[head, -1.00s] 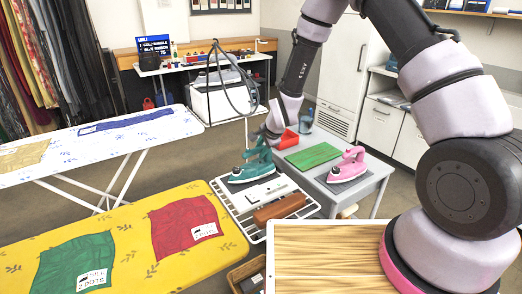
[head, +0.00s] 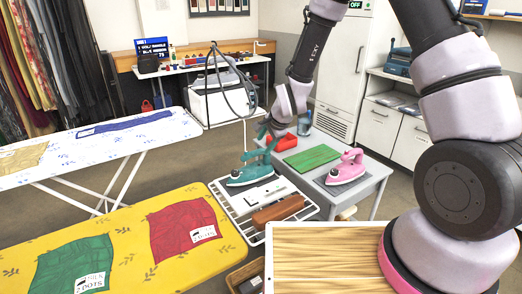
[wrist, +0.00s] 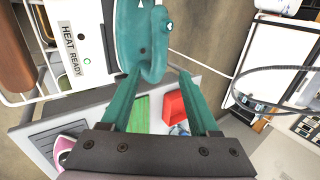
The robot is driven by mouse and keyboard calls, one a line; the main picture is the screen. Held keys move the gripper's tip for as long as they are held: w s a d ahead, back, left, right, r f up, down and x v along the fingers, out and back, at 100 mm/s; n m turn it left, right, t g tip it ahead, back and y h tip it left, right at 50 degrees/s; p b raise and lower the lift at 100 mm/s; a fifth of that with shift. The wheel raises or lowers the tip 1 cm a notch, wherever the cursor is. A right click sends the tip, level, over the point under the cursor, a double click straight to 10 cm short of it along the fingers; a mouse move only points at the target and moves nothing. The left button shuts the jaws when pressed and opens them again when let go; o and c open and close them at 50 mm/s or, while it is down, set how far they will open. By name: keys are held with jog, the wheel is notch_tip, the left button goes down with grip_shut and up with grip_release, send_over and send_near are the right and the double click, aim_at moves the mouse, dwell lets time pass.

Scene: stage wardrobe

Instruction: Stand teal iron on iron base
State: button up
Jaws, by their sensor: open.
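The teal iron (head: 250,175) rests low on the white wire rack (head: 222,204) at the end of the yellow ironing board. In the wrist view the iron (wrist: 128,35) fills the top middle, with its handle end near my fingertips. My gripper (wrist: 160,75) is open, its two teal fingers apart. In the head view my gripper (head: 268,138) is just above and behind the iron's handle; contact cannot be told. A white block marked HEAT READY (wrist: 82,35) with a green light lies beside the iron. I cannot tell which piece is the iron base.
A grey table (head: 368,188) beside the rack holds a pink iron (head: 345,166) on a grey mat, a green mat (head: 312,158) and a red container (head: 282,143). A brown roll (head: 278,214) lies on the rack. The yellow ironing board (head: 130,245) holds green and red cloths.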

jog(key=s+d+r+n, duration=0.1)
jog(key=s+d+r, duration=0.1)
jog(key=d+r, duration=0.45)
jog(key=s+d+r+n+t+h, duration=0.1)
jog(key=s+d+r+n, duration=0.2)
jog(key=r, duration=0.7)
jog(key=s+d+r, duration=0.2)
jog(key=d+r, duration=0.4)
jog(key=r, duration=0.2)
jog(key=s+d+r+n, duration=0.1)
jog(key=s+d+r, duration=0.3)
jog(key=s, duration=0.4)
jog(key=s+d+r+n, duration=0.2)
jog(key=s+d+r, duration=0.3)
jog(key=s+r, duration=0.2)
jog(key=shift+s+d+n+t+h, duration=0.3)
jog(key=shift+s+t, duration=0.1)
jog(key=shift+s, duration=0.65)
jog(key=shift+a+r, duration=0.1)
jog(key=shift+a, duration=0.05)
